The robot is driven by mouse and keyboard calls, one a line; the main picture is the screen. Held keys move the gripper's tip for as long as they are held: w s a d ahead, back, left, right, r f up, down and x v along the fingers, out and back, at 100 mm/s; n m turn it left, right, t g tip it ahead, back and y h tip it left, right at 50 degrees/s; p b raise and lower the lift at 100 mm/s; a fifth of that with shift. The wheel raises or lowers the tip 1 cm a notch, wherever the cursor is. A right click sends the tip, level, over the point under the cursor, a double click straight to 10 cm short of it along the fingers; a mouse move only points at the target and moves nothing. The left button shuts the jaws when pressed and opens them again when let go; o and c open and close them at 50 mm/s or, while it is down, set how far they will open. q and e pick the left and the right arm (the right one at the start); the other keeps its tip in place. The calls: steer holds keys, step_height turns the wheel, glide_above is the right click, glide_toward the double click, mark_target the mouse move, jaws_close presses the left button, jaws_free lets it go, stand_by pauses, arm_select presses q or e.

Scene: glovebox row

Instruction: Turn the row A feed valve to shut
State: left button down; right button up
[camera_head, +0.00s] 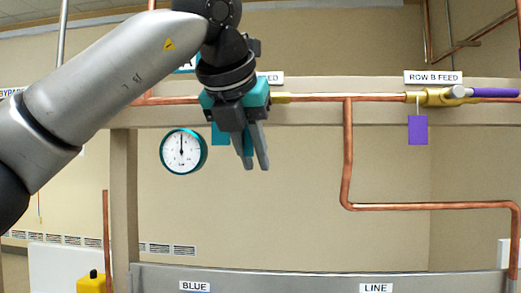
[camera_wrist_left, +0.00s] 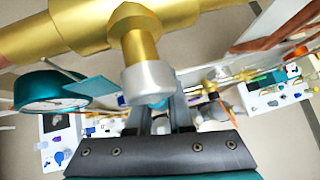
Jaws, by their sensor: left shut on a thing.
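The row A feed valve shows as a brass body (camera_wrist_left: 75,28) with a grey-capped stem (camera_wrist_left: 148,80) in the left wrist view. In the head view only a brass end (camera_head: 281,97) shows on the copper pipe, beside my left gripper (camera_head: 256,158). A small teal part of its handle (camera_wrist_left: 157,104) shows between the fingers of my left gripper (camera_wrist_left: 161,118), which is shut on it. The rest of the handle is hidden, so its exact angle is hard to tell. A teal tag (camera_head: 220,134) hangs partly behind the gripper. My right gripper is not in view.
A teal-rimmed gauge (camera_head: 183,151) hangs left of the gripper. The row B feed valve (camera_head: 436,97), with a purple handle (camera_head: 495,92) along the pipe and a purple tag (camera_head: 418,130), is to the right. A copper pipe (camera_head: 348,155) drops between them.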

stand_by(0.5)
arm_select(q)
steer(key=c, duration=0.8)
jaws_free()
steer(key=shift+c, duration=0.2)
steer(key=shift+s+a+r, duration=0.15)
steer(key=shift+s+r, duration=0.15)
steer(key=shift+r, duration=0.05)
steer(key=b+v, duration=0.1)
steer(key=v, duration=1.3)
steer(key=shift+s, duration=0.15)
